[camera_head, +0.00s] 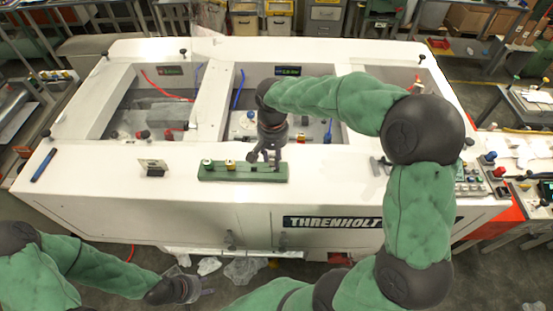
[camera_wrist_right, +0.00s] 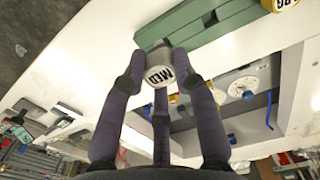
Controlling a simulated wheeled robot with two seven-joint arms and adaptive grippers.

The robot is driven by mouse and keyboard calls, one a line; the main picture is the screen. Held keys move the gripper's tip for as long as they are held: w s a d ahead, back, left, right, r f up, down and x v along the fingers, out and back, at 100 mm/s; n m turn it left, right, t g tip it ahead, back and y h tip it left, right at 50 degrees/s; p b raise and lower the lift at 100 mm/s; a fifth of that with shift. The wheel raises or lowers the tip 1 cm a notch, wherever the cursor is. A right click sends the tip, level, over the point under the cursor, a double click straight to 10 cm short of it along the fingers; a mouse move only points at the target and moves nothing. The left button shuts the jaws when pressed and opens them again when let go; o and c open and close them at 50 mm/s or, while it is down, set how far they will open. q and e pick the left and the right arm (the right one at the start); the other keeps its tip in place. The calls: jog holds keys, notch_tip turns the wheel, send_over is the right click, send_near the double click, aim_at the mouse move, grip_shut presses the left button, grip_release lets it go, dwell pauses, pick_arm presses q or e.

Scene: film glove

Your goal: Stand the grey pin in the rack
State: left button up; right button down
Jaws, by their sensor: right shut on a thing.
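The green rack (camera_head: 243,172) lies on the white machine top in the head view; its edge also shows in the right wrist view (camera_wrist_right: 205,27). A white-topped pin (camera_head: 207,163) and a yellow-topped pin (camera_head: 230,164) stand at its left part. My right gripper (camera_head: 266,156) is over the rack's right part. In the right wrist view its fingers are shut around the grey pin (camera_wrist_right: 158,76), whose pale top reads MED. The pin's lower end meets the rack in that view; I cannot tell whether it is seated. My left gripper (camera_head: 186,290) is low at left, its fingers unclear.
A small black-and-white block (camera_head: 153,168) and a blue marker (camera_head: 45,164) lie left of the rack. Open wells (camera_head: 160,105) lie behind it. A yellow top marked LRG shows in the right wrist view (camera_wrist_right: 284,3). The white surface between marker and block is clear.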

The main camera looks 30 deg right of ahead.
jog(key=f, duration=0.1)
jog(key=w+d+f, duration=0.1)
jog(key=d+f, duration=0.1)
jog(key=shift+w, duration=0.3)
notch_tip(320, 180, down, 3)
jog(key=shift+w+f+p, duration=0.1)
jog(key=shift+f+p, duration=0.05)
jog(key=shift+p, duration=0.25)
jog(key=shift+f, duration=0.1)
jog(key=c, duration=1)
grip_release()
jog(key=shift+o, duration=0.2)
notch_tip(320, 180, up, 12)
jog(key=b, duration=0.1)
